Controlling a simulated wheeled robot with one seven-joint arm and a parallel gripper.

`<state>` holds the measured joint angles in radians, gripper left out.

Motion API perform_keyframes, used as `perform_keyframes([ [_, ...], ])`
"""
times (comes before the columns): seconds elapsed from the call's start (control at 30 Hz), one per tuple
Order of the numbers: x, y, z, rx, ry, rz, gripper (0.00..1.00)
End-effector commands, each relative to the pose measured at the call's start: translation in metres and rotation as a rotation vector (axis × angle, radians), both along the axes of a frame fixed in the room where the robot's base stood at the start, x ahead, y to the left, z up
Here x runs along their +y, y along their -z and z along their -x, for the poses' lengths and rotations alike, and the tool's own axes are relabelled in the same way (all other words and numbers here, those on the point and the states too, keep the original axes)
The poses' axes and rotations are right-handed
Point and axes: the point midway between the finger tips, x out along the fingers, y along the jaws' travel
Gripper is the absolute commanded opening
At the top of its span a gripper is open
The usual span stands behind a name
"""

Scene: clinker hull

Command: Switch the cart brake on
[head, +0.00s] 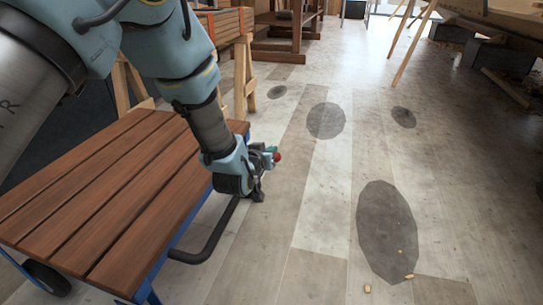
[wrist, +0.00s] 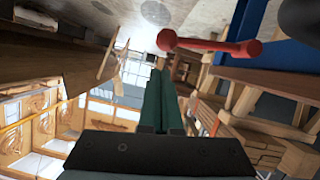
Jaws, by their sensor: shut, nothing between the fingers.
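The cart (head: 95,190) has a brown slatted top on a blue frame and stands at the left of the head view. A red lever with a round knob (wrist: 167,40) crosses the upper part of the wrist view, beside the blue frame (wrist: 275,42). A red knob (head: 277,156) also shows in the head view, right by my gripper (head: 267,151). In the wrist view my gripper (wrist: 160,100) has its green fingers together and empty. The fingers point toward the lever's side and appear apart from it. My arm hides part of the cart's far right edge.
A black bar handle (head: 208,245) sticks out from the cart's right side, and a black wheel (head: 46,278) is below. Wooden trestles (head: 245,80) stand behind. The floor to the right is clear apart from dark flat patches (head: 386,230) and small chips.

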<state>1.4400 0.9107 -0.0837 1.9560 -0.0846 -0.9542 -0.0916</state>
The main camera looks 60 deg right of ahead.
Motion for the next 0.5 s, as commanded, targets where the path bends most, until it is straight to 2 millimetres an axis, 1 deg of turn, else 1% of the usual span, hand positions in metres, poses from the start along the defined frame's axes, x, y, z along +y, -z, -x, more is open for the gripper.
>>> perform_keyframes([
  [0.03, -0.003, -0.013, -0.004, 0.0, -0.003, 0.003, 0.0],
  [0.07, -0.002, -0.015, -0.004, -0.001, -0.002, 0.001, 0.0],
  [0.1, 0.006, -0.014, -0.002, 0.0, -0.002, -0.001, 0.0],
  [0.17, 0.015, -0.017, -0.001, -0.001, -0.002, 0.0, 0.0],
  [0.5, 0.067, -0.036, 0.008, 0.0, -0.002, 0.0, 0.0],
])
